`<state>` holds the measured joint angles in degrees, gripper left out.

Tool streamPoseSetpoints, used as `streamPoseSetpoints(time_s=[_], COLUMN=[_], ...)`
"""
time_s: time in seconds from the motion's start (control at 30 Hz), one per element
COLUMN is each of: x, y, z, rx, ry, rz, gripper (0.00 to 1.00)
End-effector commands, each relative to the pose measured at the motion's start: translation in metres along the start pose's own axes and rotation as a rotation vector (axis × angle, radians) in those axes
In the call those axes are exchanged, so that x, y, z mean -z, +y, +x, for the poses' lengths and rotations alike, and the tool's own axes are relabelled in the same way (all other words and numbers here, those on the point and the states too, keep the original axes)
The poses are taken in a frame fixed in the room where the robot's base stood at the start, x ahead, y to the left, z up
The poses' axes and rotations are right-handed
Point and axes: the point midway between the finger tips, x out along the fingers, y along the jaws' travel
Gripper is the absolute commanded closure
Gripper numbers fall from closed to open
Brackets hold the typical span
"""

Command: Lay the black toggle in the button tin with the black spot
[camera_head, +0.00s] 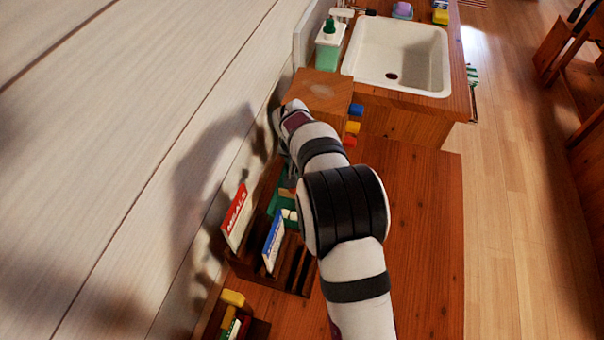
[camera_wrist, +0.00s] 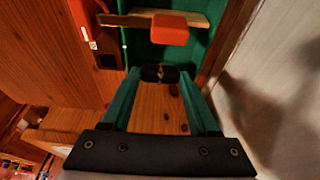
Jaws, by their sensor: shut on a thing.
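In the wrist view, my gripper (camera_wrist: 160,76) has its two teal fingers closed on the black toggle (camera_wrist: 160,71), a small dark piece held across the fingertips. A green surface (camera_wrist: 145,52) lies beyond the toggle; I cannot tell whether the toggle touches it. In the head view, my gripper is mostly hidden behind my arm, low between the wall and the wooden block. I cannot make out a button tin with a black spot in either view.
A red block (camera_wrist: 170,29) lies on a pale wooden strip (camera_wrist: 125,20). A dark rack (camera_head: 300,268) holds a red-topped card (camera_head: 236,217) and a blue-topped card (camera_head: 273,242). A wooden block (camera_head: 320,90) stands before the sink (camera_head: 420,45). The wall (camera_head: 100,170) is close; right of my arm is clear.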

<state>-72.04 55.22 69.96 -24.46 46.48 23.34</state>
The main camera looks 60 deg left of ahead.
Motion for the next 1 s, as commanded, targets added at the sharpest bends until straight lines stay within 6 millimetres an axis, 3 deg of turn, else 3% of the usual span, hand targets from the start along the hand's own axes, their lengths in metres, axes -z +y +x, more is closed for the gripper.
streamPoseSetpoints(time_s=[0.3,0.6,0.63,0.7,1.0], x=[-0.013,-0.013,-0.013,-0.013,-0.012], y=[-0.004,-0.004,-0.004,-0.004,-0.004], z=[0.041,0.044,0.044,0.043,0.040], rx=[-0.001,-0.001,-0.001,0.000,0.000], ry=[-0.001,-0.001,0.000,0.000,0.001], rz=[0.000,0.001,0.001,0.001,0.001], gripper=[0.99,0.99,0.34,0.27,0.27])
